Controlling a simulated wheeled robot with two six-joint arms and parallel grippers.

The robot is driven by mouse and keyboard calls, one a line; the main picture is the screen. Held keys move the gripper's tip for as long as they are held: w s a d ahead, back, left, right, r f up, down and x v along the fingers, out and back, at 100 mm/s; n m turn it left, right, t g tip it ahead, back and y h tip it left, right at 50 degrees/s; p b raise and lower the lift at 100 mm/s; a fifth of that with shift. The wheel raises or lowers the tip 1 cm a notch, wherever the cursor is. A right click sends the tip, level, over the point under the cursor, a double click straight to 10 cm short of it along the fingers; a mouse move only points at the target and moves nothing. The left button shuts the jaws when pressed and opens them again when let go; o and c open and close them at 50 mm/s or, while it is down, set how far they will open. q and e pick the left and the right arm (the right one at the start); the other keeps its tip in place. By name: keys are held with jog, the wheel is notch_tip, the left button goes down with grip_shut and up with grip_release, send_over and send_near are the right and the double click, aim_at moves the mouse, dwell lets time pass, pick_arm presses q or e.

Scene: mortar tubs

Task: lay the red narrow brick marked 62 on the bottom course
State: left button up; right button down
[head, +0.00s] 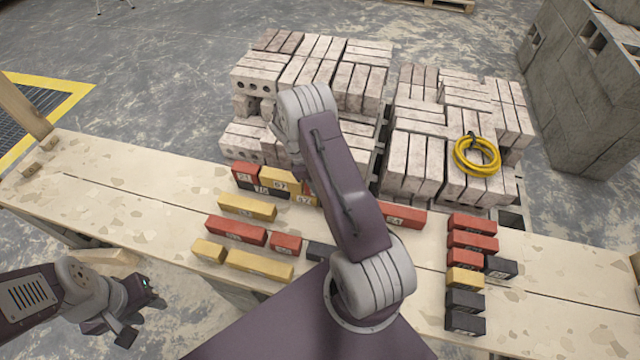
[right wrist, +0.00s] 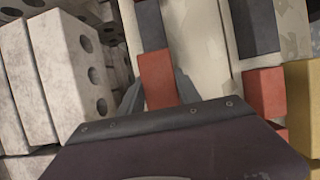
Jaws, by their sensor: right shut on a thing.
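My right arm reaches over the middle of the bench in the head view and hides its own gripper there. In the right wrist view my right gripper (right wrist: 160,88) is shut on a red brick (right wrist: 157,78), with a finger on each side. Its number is not visible. A dark brick (right wrist: 150,25) lies just beyond it in that view. In the head view a group of red, dark and yellow bricks, including a red one (head: 245,172) and a yellow one (head: 280,180), stands at the bench's back edge, partly hidden. My left gripper (head: 142,308) is open and empty near the front left.
Loose bricks lie on the bench (head: 110,185), including a yellow one (head: 247,207), a red one (head: 236,230) and a column at the right with a red brick (head: 472,224). Pale block stacks (head: 360,85) stand behind, with a yellow coil (head: 477,156). The bench's left is mostly clear.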

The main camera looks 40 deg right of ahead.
jog(key=shift+f, duration=0.1)
jog(key=c, duration=0.8)
grip_release()
jog(key=shift+c, duration=0.2)
jog(key=v, duration=1.2)
jog(key=s+a+r+m+t+y, duration=0.1)
jog(key=s+a+r+m+t, duration=0.1)
jog(key=s+a+m, duration=0.2)
jog(key=s+a+r+m+t+y, duration=0.2)
jog(key=s+a+m, duration=0.2)
jog(key=s+a, duration=0.6)
jog(key=shift+s+r+t, duration=0.3)
jog(key=shift+s+t, duration=0.1)
jog(key=shift+s, duration=0.85)
jog(key=shift+p, duration=0.3)
